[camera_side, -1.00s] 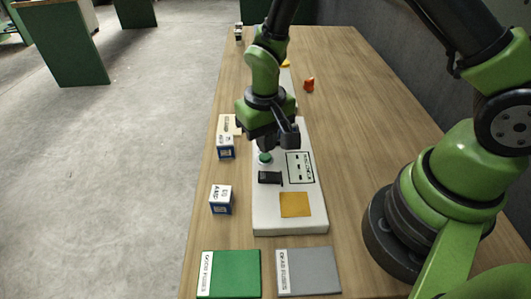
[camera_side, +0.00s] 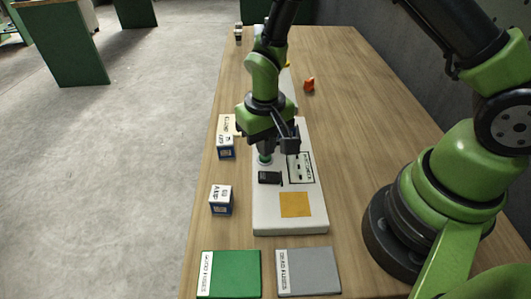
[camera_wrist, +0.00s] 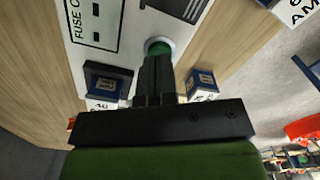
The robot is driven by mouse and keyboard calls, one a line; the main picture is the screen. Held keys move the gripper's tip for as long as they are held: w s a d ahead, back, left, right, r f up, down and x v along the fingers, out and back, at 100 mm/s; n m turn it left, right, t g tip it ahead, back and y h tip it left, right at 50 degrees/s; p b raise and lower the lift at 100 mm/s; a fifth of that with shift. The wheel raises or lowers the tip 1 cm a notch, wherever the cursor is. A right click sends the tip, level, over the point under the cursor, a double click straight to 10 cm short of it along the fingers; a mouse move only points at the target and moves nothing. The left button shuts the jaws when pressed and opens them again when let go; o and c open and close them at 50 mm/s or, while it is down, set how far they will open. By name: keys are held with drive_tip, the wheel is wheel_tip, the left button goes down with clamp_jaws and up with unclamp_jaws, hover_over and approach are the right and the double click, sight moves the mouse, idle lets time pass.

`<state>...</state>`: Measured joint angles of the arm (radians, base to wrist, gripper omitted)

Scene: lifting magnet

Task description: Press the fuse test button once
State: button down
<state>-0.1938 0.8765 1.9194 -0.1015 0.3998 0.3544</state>
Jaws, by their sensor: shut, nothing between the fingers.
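The green test button (camera_side: 263,161) sits in a pale ring on the white fuse checker panel (camera_side: 262,215). It also shows in the wrist view (camera_wrist: 160,47), partly hidden behind my fingers. My gripper (camera_side: 265,153) points down over the button with its fingers shut and nothing between them. The fingertips are at the button and look to be touching it; how far it is pressed in I cannot tell. In the wrist view the closed fingers (camera_wrist: 157,65) overlap the button's near edge.
A black socket (camera_side: 269,177) and an orange square (camera_side: 295,204) are on the panel. Blue and white boxes (camera_side: 221,200) (camera_side: 226,148) stand left of it. A green pad (camera_side: 235,273) and a grey pad (camera_side: 310,271) lie in front. A red object (camera_side: 309,84) lies behind right.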

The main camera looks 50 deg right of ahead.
drive_tip(key=shift+f, duration=0.55)
drive_tip(key=shift+r, duration=3.5)
drive_tip(key=s+d+r+t+y, duration=0.1)
drive_tip(key=s+r+t, duration=0.15)
drive_tip(key=r, duration=0.45)
drive_tip(key=s+d+r+t, duration=0.1)
drive_tip(key=s+r, duration=0.2)
drive_tip(key=r, duration=0.5)
drive_tip(key=s+d+r+m+t+y, duration=0.1)
drive_tip(key=s+r+t, duration=0.2)
drive_tip(key=s, duration=0.7)
drive_tip(key=shift+r+t, duration=0.35)
drive_tip(key=shift+r, duration=0.85)
drive_tip(key=shift+d, duration=0.1)
